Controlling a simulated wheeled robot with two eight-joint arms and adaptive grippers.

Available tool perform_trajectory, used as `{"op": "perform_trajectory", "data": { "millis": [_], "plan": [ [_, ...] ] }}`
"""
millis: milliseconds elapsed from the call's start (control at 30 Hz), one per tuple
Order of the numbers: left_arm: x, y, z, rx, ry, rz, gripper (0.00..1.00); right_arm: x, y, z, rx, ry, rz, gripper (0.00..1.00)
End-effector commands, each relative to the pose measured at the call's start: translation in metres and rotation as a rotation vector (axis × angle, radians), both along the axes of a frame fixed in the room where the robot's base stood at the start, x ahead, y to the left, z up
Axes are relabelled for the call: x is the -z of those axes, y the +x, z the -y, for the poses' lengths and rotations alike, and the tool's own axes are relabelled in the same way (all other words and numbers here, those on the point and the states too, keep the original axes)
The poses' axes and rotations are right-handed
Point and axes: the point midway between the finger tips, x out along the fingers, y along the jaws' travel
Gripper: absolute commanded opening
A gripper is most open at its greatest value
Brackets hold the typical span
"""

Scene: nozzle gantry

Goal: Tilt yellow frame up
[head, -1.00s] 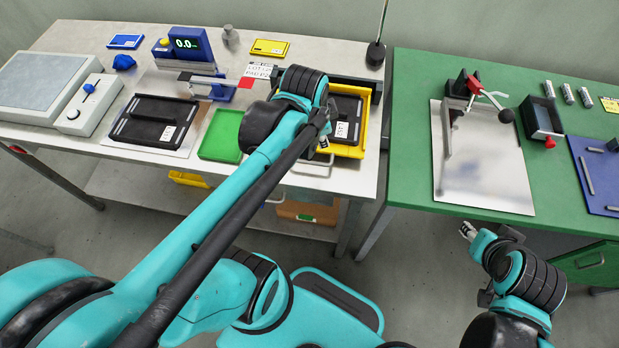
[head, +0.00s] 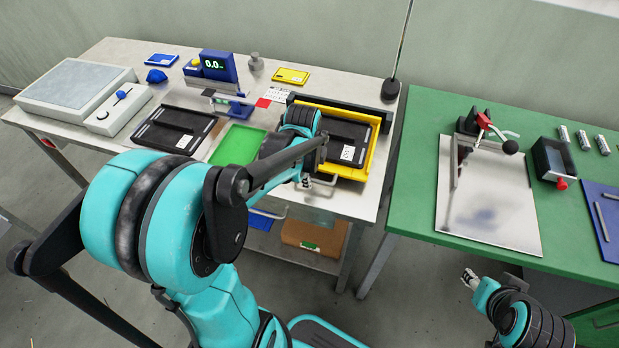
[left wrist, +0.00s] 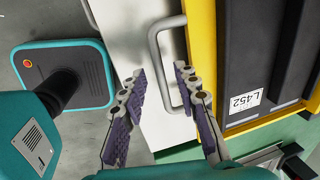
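The yellow frame (head: 374,160) lies flat at the right end of the grey table, around a black tray (head: 338,130) with a white label. In the left wrist view the frame shows as a yellow strip (left wrist: 202,45), the tray beside it with label L452. A grey loop handle (left wrist: 156,48) sticks out from the frame's front side. My left gripper (head: 307,182) is at the handle. In the left wrist view its fingers (left wrist: 158,88) are open, with the handle's bar near the gap between the tips; contact is unclear. My right gripper (head: 470,279) hangs low before the green table, far from the frame.
A green tray (head: 238,146), another black tray (head: 172,130) and a blue display device (head: 219,66) stand left of the frame. A thin upright rod (head: 400,45) rises at the table's back right corner. The green table (head: 412,205) stands to the right across a narrow gap.

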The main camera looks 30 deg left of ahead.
Motion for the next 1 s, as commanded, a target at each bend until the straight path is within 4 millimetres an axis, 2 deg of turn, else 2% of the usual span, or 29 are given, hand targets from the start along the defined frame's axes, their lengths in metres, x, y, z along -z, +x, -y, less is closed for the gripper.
{"op": "perform_trajectory", "data": {
  "millis": [267,400,767,1000],
  "plan": [
    [0.002,0.001,0.000,0.000,0.000,0.000,0.31,0.000,0.000,0.000,0.000,0.000,0.000,0.40],
    [0.002,0.001,0.000,0.000,0.000,0.000,0.00,0.000,0.000,0.000,0.000,0.000,0.000,0.40],
    [-0.002,0.001,0.000,0.000,-0.002,-0.007,0.00,-0.002,0.000,0.000,0.000,0.000,0.000,0.40],
    [-0.020,0.003,-0.001,0.000,-0.014,-0.058,0.00,-0.016,0.000,0.000,0.000,0.000,0.000,0.40]
  ]
}}
